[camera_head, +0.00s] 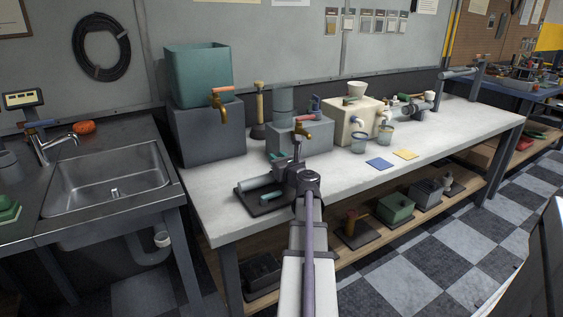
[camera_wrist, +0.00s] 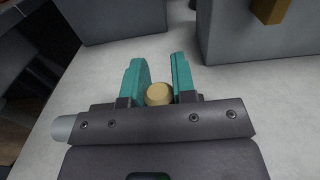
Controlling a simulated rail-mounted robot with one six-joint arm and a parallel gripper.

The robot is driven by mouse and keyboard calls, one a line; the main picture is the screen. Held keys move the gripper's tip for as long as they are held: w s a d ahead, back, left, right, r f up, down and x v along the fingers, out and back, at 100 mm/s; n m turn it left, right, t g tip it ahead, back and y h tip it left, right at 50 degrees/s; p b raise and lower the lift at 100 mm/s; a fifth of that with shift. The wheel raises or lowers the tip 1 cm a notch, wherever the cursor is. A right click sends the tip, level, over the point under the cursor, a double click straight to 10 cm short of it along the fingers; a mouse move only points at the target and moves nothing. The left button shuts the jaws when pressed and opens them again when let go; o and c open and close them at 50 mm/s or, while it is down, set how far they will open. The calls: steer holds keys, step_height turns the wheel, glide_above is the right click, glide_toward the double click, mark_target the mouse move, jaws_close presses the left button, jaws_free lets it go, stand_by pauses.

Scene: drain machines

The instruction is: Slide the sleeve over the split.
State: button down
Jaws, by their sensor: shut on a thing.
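My gripper (camera_wrist: 158,60) has two teal fingers, shut on a tan round-ended piece (camera_wrist: 158,95) between them. In the head view my arm ends over the front of the white bench, and the wrist hides the held piece. A grey cylinder (camera_head: 258,183) lies beside the wrist, above a dark flat base (camera_head: 246,201). A short teal piece (camera_head: 272,197) shows against that base. The grey cylinder's end probably shows in the wrist view (camera_wrist: 62,128), past the dark gripper body. No split can be made out, and I cannot tell which piece is the sleeve.
A grey block with a brass tap (camera_head: 300,134) stands close behind my gripper. A larger grey block (camera_head: 208,135) bears a teal tank (camera_head: 198,75) on the left. A plunger (camera_head: 260,105) stands between. A sink (camera_head: 110,185) is further left.

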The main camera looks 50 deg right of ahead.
steer(key=c, duration=0.9)
jaws_free()
steer(key=shift+s, duration=0.1)
steer(key=v, duration=1)
steer(key=shift+s+a, duration=0.1)
steer(key=shift+s, duration=0.2)
